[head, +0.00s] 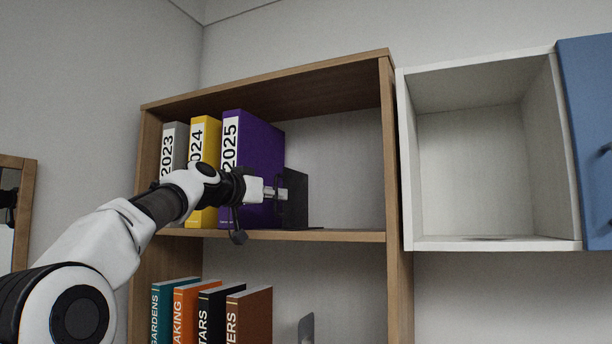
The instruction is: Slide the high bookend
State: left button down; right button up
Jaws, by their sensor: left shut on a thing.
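The high bookend (296,203) is a dark upright plate on the upper shelf (345,236) of the wooden bookcase. It stands at the right side of the purple 2025 binder (262,142); whether they touch is hard to tell. My left gripper (281,194) reaches in from the left, in front of the purple binder, and is shut on the bookend. My right gripper is not in view.
A yellow binder (205,150) and a grey 2023 binder (174,145) stand left of the purple one. The upper shelf is clear to the right. Several books and a grey bookend (306,329) are below. A white open cabinet (470,165) with a blue door (588,130) hangs at right.

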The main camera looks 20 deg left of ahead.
pick_arm(q)
jog(key=a+p, duration=0.1)
jog(key=a, duration=0.5)
jog(key=shift+p, duration=0.3)
jog(key=shift+w, duration=0.15)
jog(key=c, duration=1.3)
grip_release()
jog(key=shift+c, duration=0.2)
jog(key=shift+o, duration=0.5)
jog(key=shift+w, duration=0.25)
jog(key=shift+s, duration=0.1)
jog(key=v, duration=0.7)
jog(key=shift+s, duration=0.25)
